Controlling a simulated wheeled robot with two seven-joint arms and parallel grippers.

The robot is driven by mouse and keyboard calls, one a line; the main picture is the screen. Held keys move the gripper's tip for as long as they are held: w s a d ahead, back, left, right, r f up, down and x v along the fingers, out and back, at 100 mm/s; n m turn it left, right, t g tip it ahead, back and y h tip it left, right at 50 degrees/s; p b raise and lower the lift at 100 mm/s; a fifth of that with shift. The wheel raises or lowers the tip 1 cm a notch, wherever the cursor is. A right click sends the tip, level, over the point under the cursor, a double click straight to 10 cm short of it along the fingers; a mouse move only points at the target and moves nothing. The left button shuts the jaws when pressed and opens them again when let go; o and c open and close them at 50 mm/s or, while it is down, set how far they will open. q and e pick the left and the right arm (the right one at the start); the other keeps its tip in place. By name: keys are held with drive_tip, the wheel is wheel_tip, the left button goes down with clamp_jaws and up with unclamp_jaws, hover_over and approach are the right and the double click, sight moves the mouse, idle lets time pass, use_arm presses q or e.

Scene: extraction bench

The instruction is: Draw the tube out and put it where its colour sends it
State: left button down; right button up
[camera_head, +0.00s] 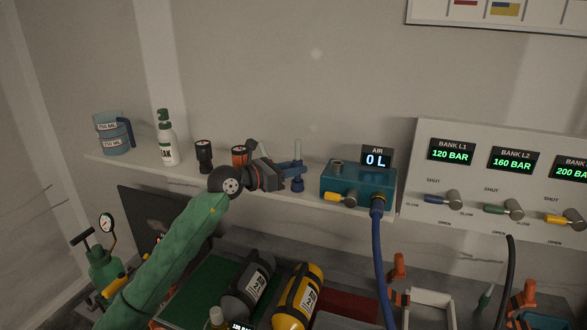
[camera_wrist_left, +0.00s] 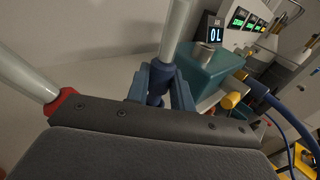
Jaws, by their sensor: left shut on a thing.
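My left gripper (camera_head: 292,172) reaches over the shelf and is shut on a clear upright tube (camera_head: 298,152) with a dark blue collar. In the left wrist view the gripper's blue fingers (camera_wrist_left: 160,88) close around the blue collar, and the clear tube (camera_wrist_left: 178,28) rises above them. The dark blue lower end (camera_head: 297,186) shows below the fingers, close to the shelf; I cannot tell whether it touches. Another clear tube (camera_wrist_left: 20,78) with a red collar (camera_wrist_left: 62,104) shows at the left of the wrist view. My right gripper is in neither view.
A teal box (camera_head: 345,180) with an AIR display (camera_head: 376,160) reading 0 L and a blue hose (camera_head: 378,250) stands right of the gripper. A jug (camera_head: 112,140), spray bottle (camera_head: 167,145) and black item (camera_head: 204,157) stand left. Grey and yellow cylinders (camera_head: 297,297) lie below.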

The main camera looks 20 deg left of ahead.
use_arm(q)
drive_tip(key=shift+f+b, duration=0.75)
drive_tip(key=shift+f, duration=0.3)
drive_tip(key=c, duration=1.1)
unclamp_jaws()
drive_tip(key=shift+a, duration=0.1)
drive_tip(key=shift+s+a+f, duration=0.1)
drive_tip(key=shift+s+a, duration=0.05)
drive_tip(key=shift+s, duration=0.1)
drive_tip(key=b+v, duration=0.3)
drive_tip(key=v, duration=0.4)
